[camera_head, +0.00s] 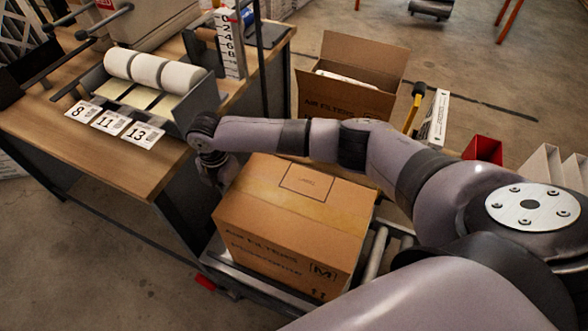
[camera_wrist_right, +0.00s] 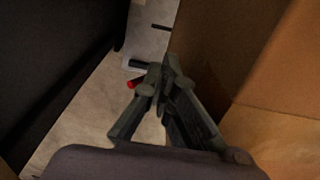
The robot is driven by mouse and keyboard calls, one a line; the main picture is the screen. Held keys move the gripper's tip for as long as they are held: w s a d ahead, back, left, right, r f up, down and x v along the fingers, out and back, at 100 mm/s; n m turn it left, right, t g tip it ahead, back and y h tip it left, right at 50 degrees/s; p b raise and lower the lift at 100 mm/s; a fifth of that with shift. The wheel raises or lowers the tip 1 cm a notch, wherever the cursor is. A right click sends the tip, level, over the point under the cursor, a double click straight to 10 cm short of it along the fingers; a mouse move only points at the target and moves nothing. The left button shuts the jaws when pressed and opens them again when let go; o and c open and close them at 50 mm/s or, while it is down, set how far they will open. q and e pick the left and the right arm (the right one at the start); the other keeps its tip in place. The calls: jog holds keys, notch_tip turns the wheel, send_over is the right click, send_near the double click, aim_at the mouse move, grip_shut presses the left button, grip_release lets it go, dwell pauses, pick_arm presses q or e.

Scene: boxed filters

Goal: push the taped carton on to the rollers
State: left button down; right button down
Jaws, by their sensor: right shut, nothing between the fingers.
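The taped carton (camera_head: 290,235) is a closed brown box with black print and a label on its top. It sits at the front of the workbench's right end, with metal rollers (camera_head: 375,252) showing at its right side. My right arm reaches across above it, and my right gripper (camera_head: 218,181) points down at its left side. In the right wrist view the gripper (camera_wrist_right: 166,75) is shut and empty beside the carton's brown wall (camera_wrist_right: 225,60). I cannot tell whether the fingers touch it. My left gripper is not in view.
The wooden workbench (camera_head: 150,175) stands left, with white rolls (camera_head: 150,70) and number cards (camera_head: 110,122). An open carton (camera_head: 345,85) stands behind, near a red bin (camera_head: 484,150). A narrow floor gap (camera_wrist_right: 105,95) lies between the dark panel (camera_wrist_right: 55,60) and carton.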

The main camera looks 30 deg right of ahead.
aim_at(243, 198)
jog(key=s+d+p, duration=0.2)
jog(key=p, duration=0.1)
jog(key=s+p, duration=0.2)
jog(key=shift+s+d, duration=0.1)
jog(key=shift+d, duration=0.3)
